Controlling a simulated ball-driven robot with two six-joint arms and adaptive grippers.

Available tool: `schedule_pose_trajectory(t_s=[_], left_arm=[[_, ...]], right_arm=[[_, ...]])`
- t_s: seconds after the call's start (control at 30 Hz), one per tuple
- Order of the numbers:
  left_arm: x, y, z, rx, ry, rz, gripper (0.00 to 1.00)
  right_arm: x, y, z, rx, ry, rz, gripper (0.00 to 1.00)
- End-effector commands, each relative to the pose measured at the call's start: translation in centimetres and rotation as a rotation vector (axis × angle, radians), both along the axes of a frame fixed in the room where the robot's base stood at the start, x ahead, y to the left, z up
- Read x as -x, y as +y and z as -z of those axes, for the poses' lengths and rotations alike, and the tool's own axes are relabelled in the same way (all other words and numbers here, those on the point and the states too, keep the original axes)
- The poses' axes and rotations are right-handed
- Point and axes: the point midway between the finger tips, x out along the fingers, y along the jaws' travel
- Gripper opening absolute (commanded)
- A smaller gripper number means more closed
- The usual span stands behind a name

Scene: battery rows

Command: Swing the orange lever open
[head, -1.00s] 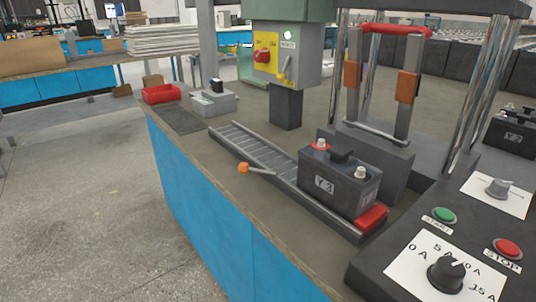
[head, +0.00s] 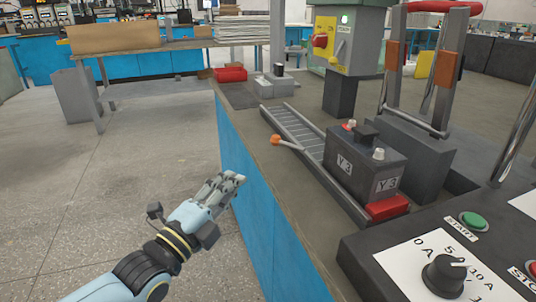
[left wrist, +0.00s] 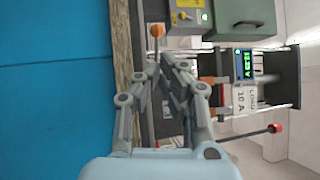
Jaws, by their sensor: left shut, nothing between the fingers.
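The lever has an orange knob (head: 275,140) on a thin grey rod. It sticks out from the near side of the roller track (head: 298,137), toward the bench's front edge. In the left wrist view an orange knob (left wrist: 157,30) shows just beyond my fingertips. My left gripper (head: 238,178) is beside the blue bench front, left of and nearer than the lever, apart from it. In the left wrist view my left gripper (left wrist: 161,68) has its fingertips close together with nothing held. My right gripper is out of view.
A black battery marked Y3 (head: 362,165) sits on the track by a red block (head: 387,208). A control panel (head: 400,268) stands at front right. A grey post box with a yellow plate (head: 327,38) and a red bin (head: 231,74) are farther back. The floor at left is open.

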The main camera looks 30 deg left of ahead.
Motion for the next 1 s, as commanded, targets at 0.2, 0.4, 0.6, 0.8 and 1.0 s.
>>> schedule_pose_trajectory(t_s=[0.2, 0.4, 0.6, 0.8, 1.0], left_arm=[[-4.6, -0.3, -0.8, 0.001, -0.002, -0.001, 0.0], [-8.6, -0.6, -1.5, 0.001, 0.0, -0.001, 0.0], [-11.1, -0.8, -2.0, 0.001, 0.002, -0.001, 0.0], [-12.0, -0.8, -2.2, 0.002, 0.002, -0.001, 0.0], [-12.0, -0.8, -2.3, 0.002, 0.003, -0.001, 0.0]], right_arm=[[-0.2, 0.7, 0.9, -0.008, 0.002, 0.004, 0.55], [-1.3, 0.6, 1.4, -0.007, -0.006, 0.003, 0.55], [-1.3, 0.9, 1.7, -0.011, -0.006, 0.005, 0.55], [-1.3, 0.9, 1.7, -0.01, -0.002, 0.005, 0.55], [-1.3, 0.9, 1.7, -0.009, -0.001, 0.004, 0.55]])
